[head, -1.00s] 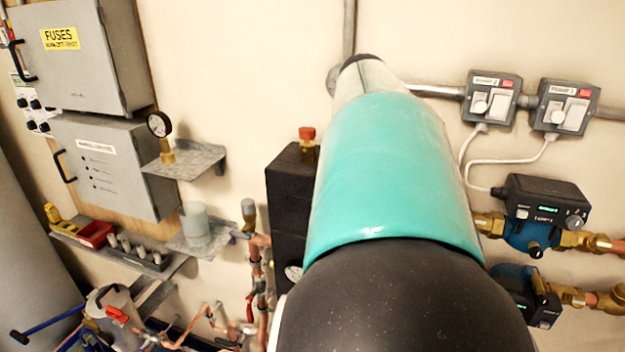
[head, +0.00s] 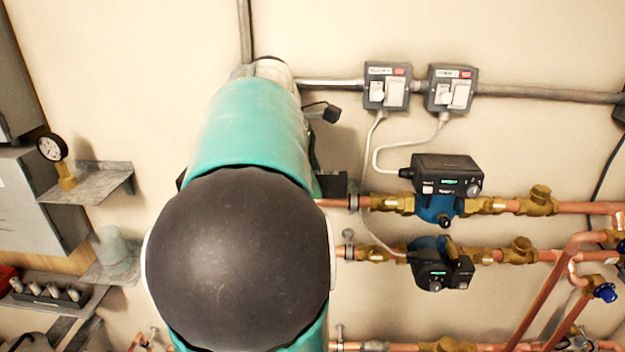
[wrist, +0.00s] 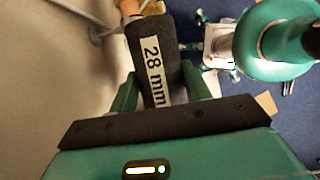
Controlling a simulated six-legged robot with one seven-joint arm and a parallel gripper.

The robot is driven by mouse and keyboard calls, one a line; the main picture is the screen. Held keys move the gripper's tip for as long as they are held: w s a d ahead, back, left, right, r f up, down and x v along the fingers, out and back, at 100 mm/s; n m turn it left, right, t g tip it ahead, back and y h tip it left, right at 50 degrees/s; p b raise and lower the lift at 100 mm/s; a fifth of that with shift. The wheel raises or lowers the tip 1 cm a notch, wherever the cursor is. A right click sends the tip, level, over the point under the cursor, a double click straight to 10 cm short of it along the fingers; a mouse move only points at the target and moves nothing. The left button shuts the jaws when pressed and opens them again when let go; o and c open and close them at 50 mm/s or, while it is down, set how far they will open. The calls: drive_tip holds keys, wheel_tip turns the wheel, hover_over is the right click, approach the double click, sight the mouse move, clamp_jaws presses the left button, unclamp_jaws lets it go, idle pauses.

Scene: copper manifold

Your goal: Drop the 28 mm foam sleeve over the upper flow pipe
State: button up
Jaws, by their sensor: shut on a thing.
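In the wrist view, the black foam sleeve (wrist: 174,72) carries a white label reading "28 mm". My gripper (wrist: 158,88) is shut on it, with a green finger on either side. A bit of copper and brass (wrist: 131,8) shows at the sleeve's far end; I cannot tell whether the sleeve is around it or only in front of it. In the head view, the upper copper pipe (head: 575,207) runs level along the wall through the upper pump. My arm covers its left part, and the gripper and sleeve are not clearly visible there.
The upper pump (head: 437,205) and lower pump (head: 437,264) sit on two level pipes. Two switch boxes (head: 387,87) (head: 451,90) hang above, with white cables looping down. A shelf with a gauge (head: 52,148) is at left. Wall between shelf and arm is bare.

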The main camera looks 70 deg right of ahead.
drive_tip(key=shift+w+d+f, duration=0.2)
drive_tip(key=shift+d, duration=0.6)
drive_tip(key=shift+w+d+f, duration=0.15)
drive_tip(key=shift+d, duration=0.65)
drive_tip(key=shift+a+f, duration=0.1)
drive_tip(key=shift+f, duration=2.45)
drive_tip(key=shift+f, duration=0.2)
drive_tip(key=o, duration=1)
drive_tip(key=shift+o, duration=0.2)
drive_tip(key=v, duration=0.7)
drive_tip(key=shift+w+r, duration=0.2)
drive_tip(key=shift+r, duration=0.05)
